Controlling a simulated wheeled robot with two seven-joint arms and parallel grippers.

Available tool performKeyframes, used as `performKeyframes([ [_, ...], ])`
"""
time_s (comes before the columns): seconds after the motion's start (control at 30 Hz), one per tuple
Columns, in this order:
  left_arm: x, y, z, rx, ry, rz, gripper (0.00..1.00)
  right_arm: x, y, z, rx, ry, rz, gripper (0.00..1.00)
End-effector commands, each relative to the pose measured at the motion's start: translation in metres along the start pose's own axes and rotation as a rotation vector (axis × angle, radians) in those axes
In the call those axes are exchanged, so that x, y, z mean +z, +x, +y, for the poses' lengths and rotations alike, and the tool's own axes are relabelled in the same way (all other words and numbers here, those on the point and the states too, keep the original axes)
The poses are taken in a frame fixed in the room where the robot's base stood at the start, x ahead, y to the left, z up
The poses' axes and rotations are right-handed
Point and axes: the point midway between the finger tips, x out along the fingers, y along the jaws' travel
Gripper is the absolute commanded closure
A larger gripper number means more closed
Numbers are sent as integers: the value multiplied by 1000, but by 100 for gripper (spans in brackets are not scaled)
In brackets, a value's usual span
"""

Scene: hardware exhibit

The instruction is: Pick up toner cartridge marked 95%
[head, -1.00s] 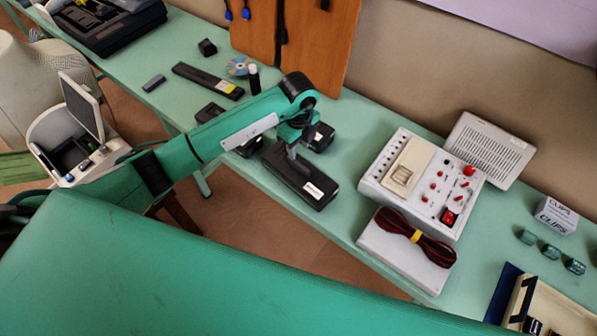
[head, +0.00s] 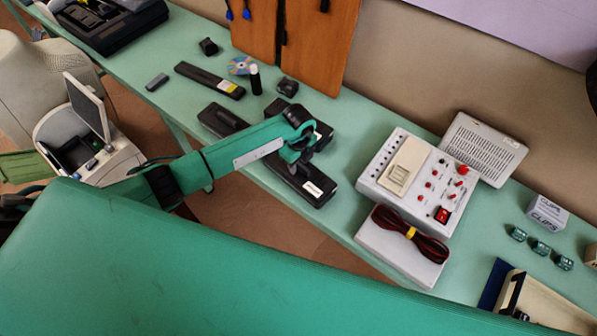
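Several black toner cartridges lie on the green table near its front edge. One cartridge (head: 317,193) lies under my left gripper and has a white label at its near right end; the print is too small to read. Another cartridge (head: 222,119) lies to the left, and a third (head: 322,132) is partly hidden behind my wrist. My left gripper (head: 301,170) points down at the labelled cartridge's middle. The fingers are mostly hidden, so I cannot tell whether they are open or touch it. No 95% mark is readable. My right gripper is not in view.
A white control box (head: 410,178) and a cable bundle (head: 412,233) stand to the right. A small black block (head: 287,87), a disc (head: 241,66), a dark cylinder (head: 255,80) and a long black bar (head: 210,80) lie behind. Wooden boards (head: 300,45) lean at the back.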

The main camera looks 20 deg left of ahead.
Motion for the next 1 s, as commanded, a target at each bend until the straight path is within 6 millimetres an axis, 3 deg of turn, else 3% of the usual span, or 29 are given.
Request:
performKeyframes([
  [0.03,0,0,0,0,0,0,62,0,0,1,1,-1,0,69],
  [0.23,0,0,0,0,0,0,100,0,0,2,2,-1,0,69],
  [1.0,0,-1,0,-1,0,0,100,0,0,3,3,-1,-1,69],
])
